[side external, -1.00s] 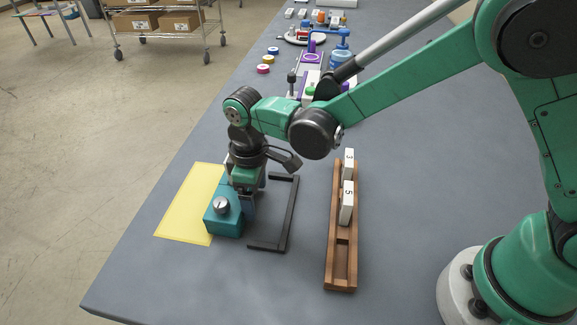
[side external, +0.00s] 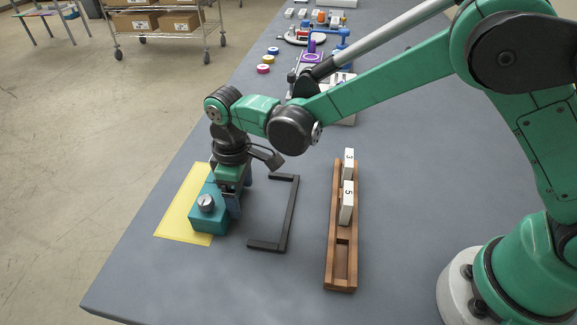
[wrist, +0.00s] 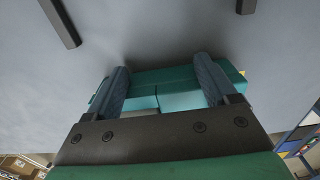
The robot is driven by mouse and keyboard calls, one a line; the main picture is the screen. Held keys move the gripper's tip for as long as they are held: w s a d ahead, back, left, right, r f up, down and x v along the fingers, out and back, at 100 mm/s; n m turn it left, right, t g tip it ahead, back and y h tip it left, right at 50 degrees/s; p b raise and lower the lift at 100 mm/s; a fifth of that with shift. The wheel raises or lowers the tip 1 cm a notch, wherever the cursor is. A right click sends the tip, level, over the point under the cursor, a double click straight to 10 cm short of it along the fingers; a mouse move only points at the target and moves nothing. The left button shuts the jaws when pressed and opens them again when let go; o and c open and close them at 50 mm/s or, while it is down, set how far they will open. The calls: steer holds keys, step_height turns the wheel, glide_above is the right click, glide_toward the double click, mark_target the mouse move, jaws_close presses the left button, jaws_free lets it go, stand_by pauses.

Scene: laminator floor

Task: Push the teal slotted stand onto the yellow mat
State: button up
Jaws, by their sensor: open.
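The teal slotted stand (side external: 207,219) sits at the right part of the yellow mat (side external: 176,222), overlapping it in the side view; a grey round knob stands on its top. It also shows in the wrist view (wrist: 178,77). Only a small yellow bit of the mat shows there, past the stand. My gripper (side external: 236,203) is open and low at the stand's right side, with its fingers against or very close to it. In the wrist view both fingers (wrist: 165,85) reach over the stand's near side. I cannot tell from here whether they touch it.
A black bracket frame (side external: 287,220) lies just right of my gripper. A wooden rack (side external: 341,262) with white numbered tiles (side external: 347,203) stands further right. Coloured rings (side external: 265,62) and other items lie at the back. The table's left edge runs close beside the mat.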

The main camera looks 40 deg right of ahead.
steer(key=shift+w+a, duration=0.55)
steer(key=shift+w+a, duration=0.1)
steer(key=shift+w+a, duration=0.75)
steer(key=shift+s+d, duration=0.15)
steer(key=shift+s+d, duration=0.2)
step_height(320, 180, up, 12)
stand_by(1.3)
